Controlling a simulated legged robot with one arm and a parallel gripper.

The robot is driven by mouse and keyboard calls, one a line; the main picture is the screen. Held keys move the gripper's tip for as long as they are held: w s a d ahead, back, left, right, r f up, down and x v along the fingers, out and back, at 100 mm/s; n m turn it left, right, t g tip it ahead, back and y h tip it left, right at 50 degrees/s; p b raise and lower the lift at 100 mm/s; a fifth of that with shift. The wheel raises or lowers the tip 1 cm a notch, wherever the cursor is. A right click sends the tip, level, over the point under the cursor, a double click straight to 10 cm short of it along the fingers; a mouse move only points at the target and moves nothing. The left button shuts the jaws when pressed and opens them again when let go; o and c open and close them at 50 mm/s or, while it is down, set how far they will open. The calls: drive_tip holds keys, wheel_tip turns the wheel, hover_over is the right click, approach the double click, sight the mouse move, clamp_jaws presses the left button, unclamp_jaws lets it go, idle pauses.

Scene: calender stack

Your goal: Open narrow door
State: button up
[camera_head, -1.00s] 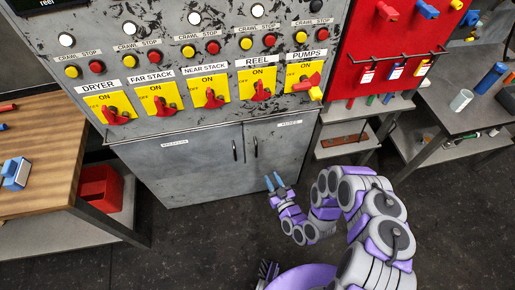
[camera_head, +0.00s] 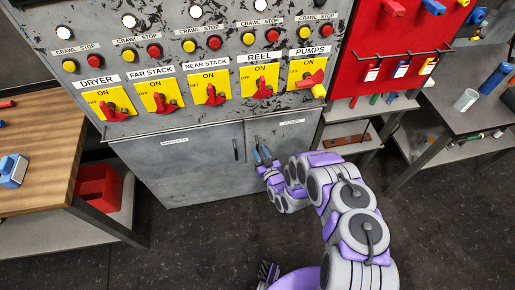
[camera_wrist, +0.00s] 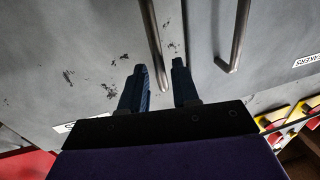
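The narrow door (camera_head: 290,150) is the right-hand grey cabinet door, with a label at its top. It looks shut. Its dark bar handle (camera_head: 257,140) is near its left edge, partly hidden by my gripper (camera_head: 262,153). My gripper's two blue fingers are apart. In the wrist view, which is turned over, the narrow door's handle (camera_wrist: 151,40) is the left bar.
The wider door (camera_head: 190,170) is to the left, with its own handle (camera_head: 236,150) close by. Red switches (camera_head: 210,95) are above. A wooden bench (camera_head: 40,165) stands left and a grey table (camera_head: 450,110) right. The floor in front is clear.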

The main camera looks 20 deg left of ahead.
drive_tip(key=shift+x, duration=1.4)
clamp_jaws()
